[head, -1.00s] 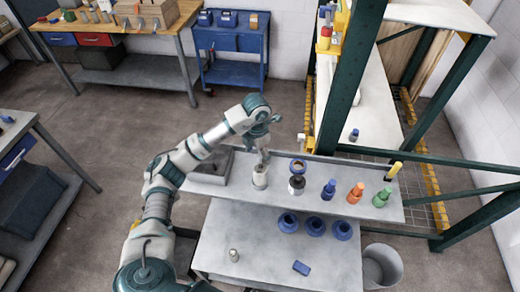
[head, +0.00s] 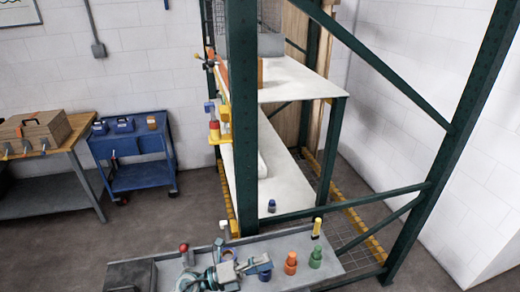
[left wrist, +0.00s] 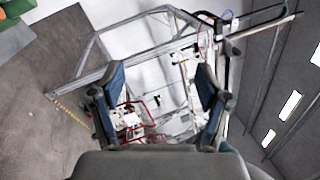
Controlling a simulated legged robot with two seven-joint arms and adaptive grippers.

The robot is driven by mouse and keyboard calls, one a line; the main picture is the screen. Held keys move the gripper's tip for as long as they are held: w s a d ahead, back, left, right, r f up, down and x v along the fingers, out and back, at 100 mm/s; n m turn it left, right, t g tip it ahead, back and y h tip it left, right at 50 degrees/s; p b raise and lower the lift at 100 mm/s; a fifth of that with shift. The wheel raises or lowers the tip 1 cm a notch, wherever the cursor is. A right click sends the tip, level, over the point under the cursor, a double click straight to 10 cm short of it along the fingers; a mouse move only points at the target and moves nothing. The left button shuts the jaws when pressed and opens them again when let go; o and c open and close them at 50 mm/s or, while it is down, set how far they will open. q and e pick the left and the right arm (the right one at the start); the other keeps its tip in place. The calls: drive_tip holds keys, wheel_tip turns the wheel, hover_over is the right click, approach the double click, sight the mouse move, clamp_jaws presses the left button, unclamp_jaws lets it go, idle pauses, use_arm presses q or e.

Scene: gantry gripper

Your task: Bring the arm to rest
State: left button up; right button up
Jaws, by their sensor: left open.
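My left arm (head: 225,272) shows at the bottom of the head view, in front of the grey bench shelf. My left gripper (head: 250,265) is small there, close in the picture to a blue bottle (head: 265,274); I cannot tell whether they touch. In the left wrist view the gripper (left wrist: 158,88) has its two blue-grey fingers spread apart. Nothing is held between them. Beyond them are a metal frame, a pale wall and a ceiling with lights. My right arm is not in view.
An orange bottle (head: 290,264) and a green bottle (head: 315,258) stand right of the arm on the grey shelf (head: 338,262). A green steel post (head: 243,120) rises behind it. A blue cart (head: 131,150) and a workbench (head: 50,160) stand at the back left.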

use_arm(q)
drive_tip(key=w+a+f+n+t+y, duration=0.1)
drive_tip(key=w+a+n+t+y, duration=0.1)
drive_tip(key=a+n+t+y, duration=0.7)
drive_tip(key=w+a+f+n+t+y, duration=0.1)
drive_tip(key=w+a+n+t+y, duration=0.45)
drive_tip(key=n, duration=0.85)
drive_tip(key=s+a+f+n+g+y, duration=0.2)
drive_tip(key=s+a+f+n+y, duration=0.15)
drive_tip(key=f, duration=0.35)
drive_tip(key=s+a+f+n+g+y, duration=0.1)
drive_tip(key=s+a+f+n+y, duration=0.15)
drive_tip(key=f+n, duration=0.35)
drive_tip(key=s+a+f+n+g, duration=0.1)
drive_tip(key=s+f+g, duration=0.5)
drive_tip(key=s+f, duration=0.4)
drive_tip(key=s+a+f+n+g, duration=0.15)
drive_tip(key=s+f+g, duration=0.5)
drive_tip(key=s, duration=0.65)
drive_tip(key=s+f+g+b, duration=0.1)
drive_tip(key=s+f+b, duration=0.15)
drive_tip(key=f, duration=2.75)
drive_tip(key=s+a+f+g, duration=0.1)
drive_tip(key=s+a+f, duration=0.1)
drive_tip(key=s+f, duration=1.4)
drive_tip(key=shift+s+a+g, duration=0.3)
drive_tip(key=shift+s, duration=0.7)
drive_tip(key=shift+h, duration=0.25)
